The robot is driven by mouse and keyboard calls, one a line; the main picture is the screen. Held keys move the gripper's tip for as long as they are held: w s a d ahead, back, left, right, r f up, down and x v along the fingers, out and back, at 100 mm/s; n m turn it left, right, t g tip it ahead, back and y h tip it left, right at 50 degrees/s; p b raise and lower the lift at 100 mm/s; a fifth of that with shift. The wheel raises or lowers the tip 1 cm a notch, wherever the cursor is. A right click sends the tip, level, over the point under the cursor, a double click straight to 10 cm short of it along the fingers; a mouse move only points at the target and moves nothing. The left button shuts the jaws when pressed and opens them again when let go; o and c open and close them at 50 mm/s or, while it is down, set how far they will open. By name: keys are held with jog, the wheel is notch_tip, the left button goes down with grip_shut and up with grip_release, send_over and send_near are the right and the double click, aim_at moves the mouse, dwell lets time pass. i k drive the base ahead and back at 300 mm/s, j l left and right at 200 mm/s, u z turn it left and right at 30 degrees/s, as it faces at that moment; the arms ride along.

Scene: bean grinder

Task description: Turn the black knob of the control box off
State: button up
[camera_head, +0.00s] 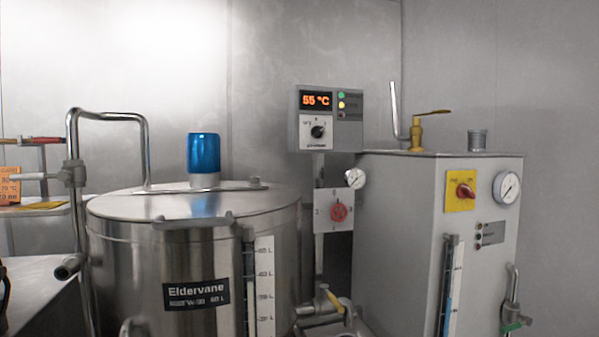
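The control box (351,118) is a grey box on a post, at the middle of the head view. Its display (317,100) reads 55 °C in orange. The black knob (318,131) sits on a white plate below the display, with small marks around it that are too small to read. Green and yellow indicator lights (341,100) show to the right of the display, above a darker one. My gripper is not in view, and nothing visible touches the knob.
A steel tank (150,235) with a blue cap (203,152) stands at left. A red knob (339,212) sits on a plate below the control box. A grey cabinet (400,240) with a red knob on a yellow plate (461,190) and gauge (506,187) stands at right.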

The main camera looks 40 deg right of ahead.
aim_at(316, 132)
jog(key=z, duration=1.5)
